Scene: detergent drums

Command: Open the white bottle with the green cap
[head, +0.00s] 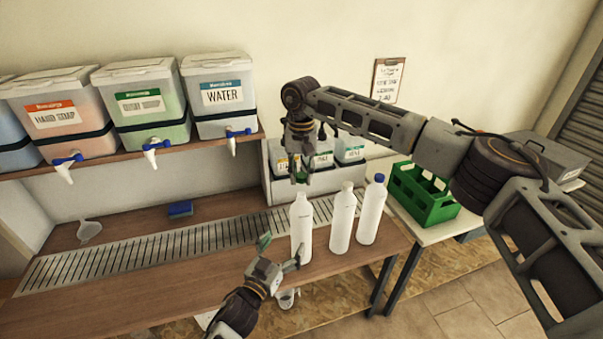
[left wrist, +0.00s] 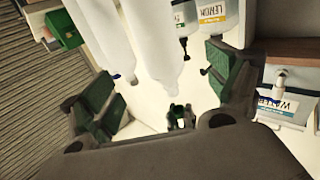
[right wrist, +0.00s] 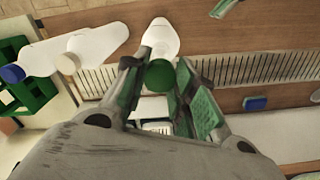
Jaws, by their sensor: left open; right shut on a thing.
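The white bottle (head: 301,230) stands upright at the front of the counter, leftmost of three bottles. Its bare white neck tip shows in the left wrist view (left wrist: 174,86). My right gripper (head: 301,172) is above this bottle, pointing down. It is shut on the green cap (right wrist: 159,75). The cap seems to be just above the neck; I cannot tell whether they touch. My left gripper (head: 281,248) is open, low beside the bottle's left front. In the left wrist view its fingers are spread wide, with the bottle beyond them.
A white-capped bottle (head: 342,220) and a blue-capped bottle (head: 371,212) stand close on the right. A green crate (head: 422,196) is farther right. Dispensers, including one marked water (head: 222,98), line the shelf. A blue sponge (head: 180,209) lies behind the drain grate (head: 150,249).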

